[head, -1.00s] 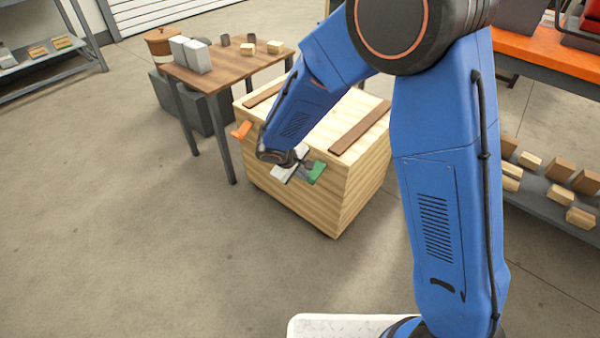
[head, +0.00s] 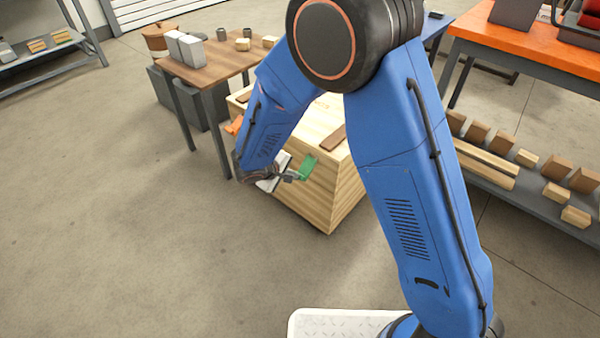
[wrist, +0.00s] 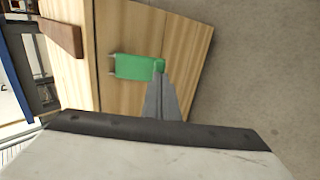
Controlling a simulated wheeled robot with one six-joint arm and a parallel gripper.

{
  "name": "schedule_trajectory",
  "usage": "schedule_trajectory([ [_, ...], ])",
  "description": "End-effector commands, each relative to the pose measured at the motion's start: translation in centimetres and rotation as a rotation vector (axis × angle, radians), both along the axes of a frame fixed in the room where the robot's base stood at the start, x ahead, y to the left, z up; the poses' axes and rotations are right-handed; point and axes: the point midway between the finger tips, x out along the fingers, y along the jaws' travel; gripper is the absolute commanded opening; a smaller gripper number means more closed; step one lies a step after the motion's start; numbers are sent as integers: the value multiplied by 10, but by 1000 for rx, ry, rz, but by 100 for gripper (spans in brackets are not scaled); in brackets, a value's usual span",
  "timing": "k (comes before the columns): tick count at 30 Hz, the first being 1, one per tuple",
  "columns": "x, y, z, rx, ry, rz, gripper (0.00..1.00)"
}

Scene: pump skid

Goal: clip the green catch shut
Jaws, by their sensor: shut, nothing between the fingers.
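The green catch (head: 307,167) is on the front of a pale wooden crate (head: 330,205), near its top edge. In the wrist view the green catch (wrist: 138,66) shows as a flat green plate with two thin pins at its left end. My gripper (head: 290,176) is shut and empty, just left of the catch in the head view. In the wrist view the fingertips of my gripper (wrist: 159,68) are together at the catch's right end. They look very close to it or touching; I cannot tell which. An orange catch (head: 234,125) is on the crate's left end, partly behind my arm.
A wooden table (head: 208,72) with grey boxes stands behind the crate. An orange-topped bench (head: 530,50) is at right, above a low shelf (head: 530,190) of wooden blocks. The floor left of and before the crate is clear.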

Motion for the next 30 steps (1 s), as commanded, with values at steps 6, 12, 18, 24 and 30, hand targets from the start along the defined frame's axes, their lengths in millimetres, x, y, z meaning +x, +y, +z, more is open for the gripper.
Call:
schedule_trajectory([
  [6, 1, 7, -21, -115, -140, 5, 0],
  [12, 5, 4, -37, -218, -272, 2, 0],
  [18, 11, 0, -46, -293, -378, -1, 0],
  [24, 10, 0, -46, -291, -374, -1, 0],
  [30, 11, 0, -41, -290, -374, -1, 0],
])
